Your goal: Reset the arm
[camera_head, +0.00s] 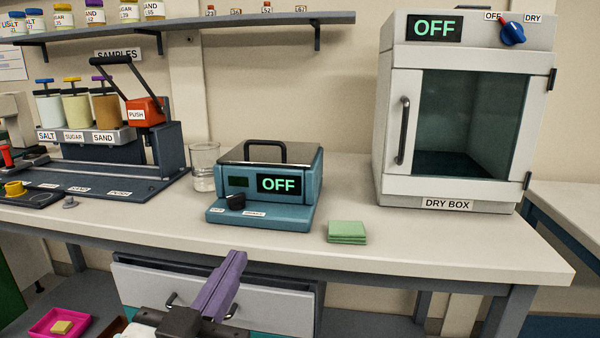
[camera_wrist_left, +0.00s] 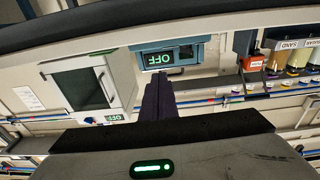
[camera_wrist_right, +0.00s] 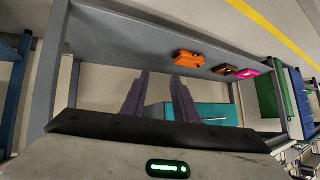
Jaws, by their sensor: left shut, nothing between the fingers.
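My left gripper (camera_head: 238,256) has purple fingers pressed together with nothing between them. It is in front of the bench, before the drawer and below the teal device. In the left wrist view its closed fingers (camera_wrist_left: 159,82) point towards the benchtop devices. My right gripper (camera_wrist_right: 161,76) is seen only in its own wrist view. Its two purple fingers stand apart, with an empty gap between them, in front of the bench's lower frame. The dispenser on the bench has a black lever arm (camera_head: 119,67) that stands raised and slanted above a red PUSH block (camera_head: 144,113).
The bench (camera_head: 390,240) holds a teal device (camera_head: 265,190) reading OFF, a glass beaker (camera_head: 203,170), green pads (camera_head: 347,231) and a dry box (camera_head: 455,110) reading OFF. The drawer (camera_head: 215,295) is beneath. A pink tray (camera_head: 45,325) is low at left. The bench's front right is clear.

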